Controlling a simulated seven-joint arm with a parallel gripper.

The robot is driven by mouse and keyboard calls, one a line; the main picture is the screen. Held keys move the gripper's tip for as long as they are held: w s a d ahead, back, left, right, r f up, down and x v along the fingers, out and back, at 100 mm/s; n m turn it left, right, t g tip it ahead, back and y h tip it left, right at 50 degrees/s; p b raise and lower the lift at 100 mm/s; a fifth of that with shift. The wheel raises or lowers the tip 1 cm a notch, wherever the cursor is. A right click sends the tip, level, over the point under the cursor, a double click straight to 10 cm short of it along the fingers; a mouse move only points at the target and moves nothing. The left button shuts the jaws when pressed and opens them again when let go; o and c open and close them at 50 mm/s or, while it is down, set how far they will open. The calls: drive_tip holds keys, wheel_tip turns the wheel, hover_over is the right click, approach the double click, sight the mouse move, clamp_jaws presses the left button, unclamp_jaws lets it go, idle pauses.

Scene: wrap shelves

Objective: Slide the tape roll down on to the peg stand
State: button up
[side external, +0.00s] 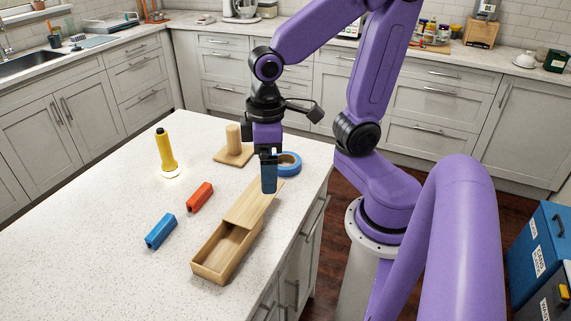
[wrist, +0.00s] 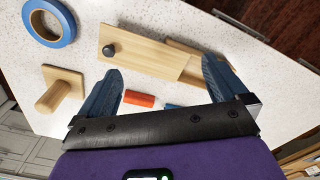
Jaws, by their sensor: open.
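The blue tape roll (side external: 292,170) lies flat on the white counter, partly hidden behind my gripper in the side view. It shows at the upper left of the wrist view (wrist: 30,30). The peg stand (side external: 233,149), a square wooden base with a thick upright peg, stands to the left of the roll. It is at the left of the wrist view (wrist: 62,87), its peg bare. My gripper (side external: 269,188) points down over the far end of a wooden box, in front of the roll. In the wrist view its fingers (wrist: 161,72) are apart with nothing between them.
The long wooden box (side external: 212,264) has a partly slid lid (side external: 246,210) with a dark knob (wrist: 109,49). A lit yellow flashlight (side external: 166,150), an orange block (side external: 200,197) and a blue block (side external: 160,231) stand left. The near-left counter is clear.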

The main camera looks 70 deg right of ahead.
drive_tip(key=w+d+r+m, duration=0.1)
drive_tip(key=w+d+m, duration=0.3)
drive_tip(key=w+m, duration=0.35)
wheel_tip(320, 180, up, 3)
drive_tip(key=m, duration=2.1)
hover_over(286, 156)
drive_tip(key=s+a, duration=0.1)
drive_tip(key=a, duration=0.2)
drive_tip(key=f, duration=1.1)
drive_tip(key=shift+s+d+f, duration=0.15)
drive_tip(key=shift+d+f, duration=0.05)
drive_tip(key=shift+f, duration=3)
drive_tip(key=c, duration=0.8)
